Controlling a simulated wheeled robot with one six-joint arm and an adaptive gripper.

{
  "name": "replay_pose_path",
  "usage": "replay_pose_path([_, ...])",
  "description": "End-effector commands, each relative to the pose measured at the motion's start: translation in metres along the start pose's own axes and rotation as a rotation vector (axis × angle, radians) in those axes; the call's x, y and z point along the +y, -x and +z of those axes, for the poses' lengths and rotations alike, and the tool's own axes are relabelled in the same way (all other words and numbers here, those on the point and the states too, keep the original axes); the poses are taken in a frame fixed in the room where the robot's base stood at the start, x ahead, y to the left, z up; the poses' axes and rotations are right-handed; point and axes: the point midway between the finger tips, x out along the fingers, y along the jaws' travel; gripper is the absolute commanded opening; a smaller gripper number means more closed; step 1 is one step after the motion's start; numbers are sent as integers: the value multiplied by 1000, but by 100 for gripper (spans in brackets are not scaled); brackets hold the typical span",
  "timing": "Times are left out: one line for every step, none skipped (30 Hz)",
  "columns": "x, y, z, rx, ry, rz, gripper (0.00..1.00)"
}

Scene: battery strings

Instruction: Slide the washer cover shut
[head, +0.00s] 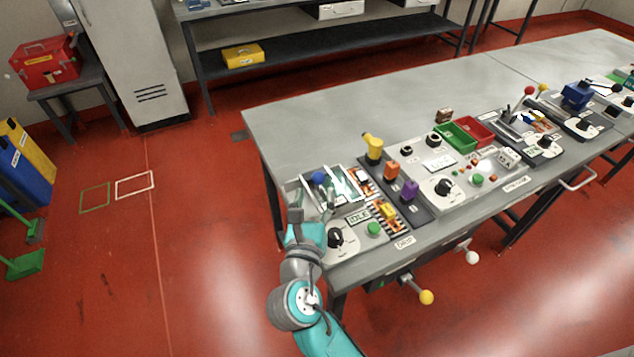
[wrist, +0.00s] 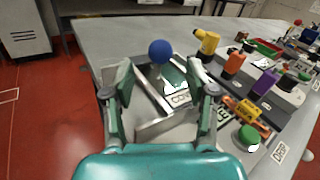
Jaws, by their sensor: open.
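The washer (head: 352,214) stands at the near left corner of the long table, with an open tray-like top. A blue ball knob (head: 318,178) stands up at its left part; it also shows in the wrist view (wrist: 160,52). A pale, glassy panel that looks like the cover (head: 345,184) lies right of the knob. How far the cover is open I cannot tell. My gripper (wrist: 160,82) is open and empty. Its two fingers are spread either side of the washer's top, with the ball beyond and between the tips in the wrist view. I see no contact with the ball.
The washer's front has a dark dial (head: 335,237), a green button (head: 373,229) and an IDLE display (head: 358,215). To its right stand a yellow bottle-like tool (head: 374,149) and orange and purple blocks. The table's back left surface is clear.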

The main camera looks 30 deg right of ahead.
Motion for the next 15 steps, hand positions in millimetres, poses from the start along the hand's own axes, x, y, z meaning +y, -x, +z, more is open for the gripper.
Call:
replay_pose_path([2, 11, -1, 1, 2, 5, 57])
replay_pose_path([1, 17, 0, 0, 1, 4, 57])
replay_pose_path([2, 24, 0, 0, 0, 5, 57])
replay_pose_path([1, 28, -1, 1, 1, 4, 57])
replay_pose_path([1, 33, 0, 0, 2, 4, 57])
replay_pose_path([1, 38, 0, 0, 1, 4, 57])
replay_pose_path([1, 41, 0, 1, 0, 3, 57])
replay_pose_path([1, 44, 0, 0, 0, 3, 57])
replay_pose_path([1, 48, 0, 0, 0, 3, 57])
replay_pose_path([1, 50, 0, 0, 0, 2, 57])
replay_pose_path([1, 52, -1, 1, 0, 1, 57])
replay_pose_path([1, 55, -1, 1, 0, 1, 57])
replay_pose_path([1, 56, -1, 1, 0, 2, 57])
replay_pose_path([0, 57, -1, 1, 0, 1, 57])
replay_pose_path([0, 58, 0, 0, 0, 1, 57])
